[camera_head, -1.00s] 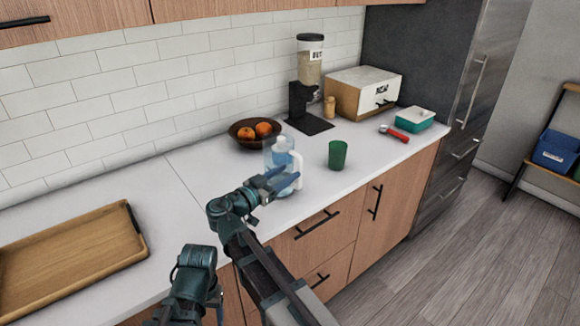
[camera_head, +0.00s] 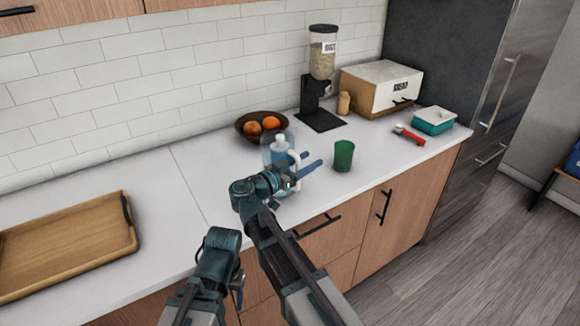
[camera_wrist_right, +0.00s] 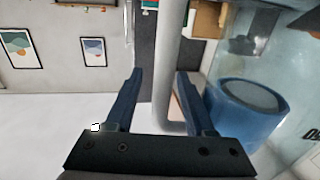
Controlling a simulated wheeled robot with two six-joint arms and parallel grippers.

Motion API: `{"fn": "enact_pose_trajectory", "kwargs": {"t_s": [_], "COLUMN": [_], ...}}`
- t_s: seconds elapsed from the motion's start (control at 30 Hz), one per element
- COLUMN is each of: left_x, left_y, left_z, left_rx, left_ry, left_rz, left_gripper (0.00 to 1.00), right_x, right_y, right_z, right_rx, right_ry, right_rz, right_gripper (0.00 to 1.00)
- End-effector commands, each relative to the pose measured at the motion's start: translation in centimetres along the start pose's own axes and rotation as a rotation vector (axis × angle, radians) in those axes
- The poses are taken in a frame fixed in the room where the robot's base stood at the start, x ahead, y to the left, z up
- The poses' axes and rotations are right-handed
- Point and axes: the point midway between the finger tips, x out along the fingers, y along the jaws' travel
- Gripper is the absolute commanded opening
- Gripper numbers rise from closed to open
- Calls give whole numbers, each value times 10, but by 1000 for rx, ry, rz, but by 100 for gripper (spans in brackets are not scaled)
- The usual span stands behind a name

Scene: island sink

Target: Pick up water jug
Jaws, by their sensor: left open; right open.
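The water jug (camera_head: 278,152) is a clear bluish vessel with a white handle, standing on the white counter in front of the fruit bowl. My right gripper (camera_head: 313,161) is at its handle side, hiding its lower part. In the right wrist view, the open fingers of my right gripper (camera_wrist_right: 158,88) have the white handle (camera_wrist_right: 170,55) between them, with a gap on the left side. The jug's blue part (camera_wrist_right: 240,105) shows beside the right finger.
A green cup (camera_head: 343,156) stands just right of the jug. Behind are a fruit bowl (camera_head: 243,131), a dispenser (camera_head: 320,85) and a bread box (camera_head: 381,88). A wooden tray (camera_head: 65,240) lies left. The counter between tray and jug is clear.

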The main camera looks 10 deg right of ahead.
Motion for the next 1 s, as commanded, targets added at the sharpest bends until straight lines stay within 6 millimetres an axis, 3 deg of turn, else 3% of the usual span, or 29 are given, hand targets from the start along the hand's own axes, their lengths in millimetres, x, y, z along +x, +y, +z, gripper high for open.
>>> {"fn": "enact_pose_trajectory", "kwargs": {"t_s": [0.13, 0.43, 1.0], "left_x": [0, 0, 0], "left_y": [0, 0, 0], "left_z": [0, 0, 0], "left_rx": [0, 0, 0], "left_ry": [0, 0, 0], "left_rz": [0, 0, 0], "left_gripper": [65, 65, 65], "right_x": [0, 0, 0], "right_y": [0, 0, 0], "right_z": [0, 0, 0], "right_rx": [0, 0, 0], "right_ry": [0, 0, 1], "right_rz": [-1, 0, 0], "right_gripper": [53, 0, 0]}}
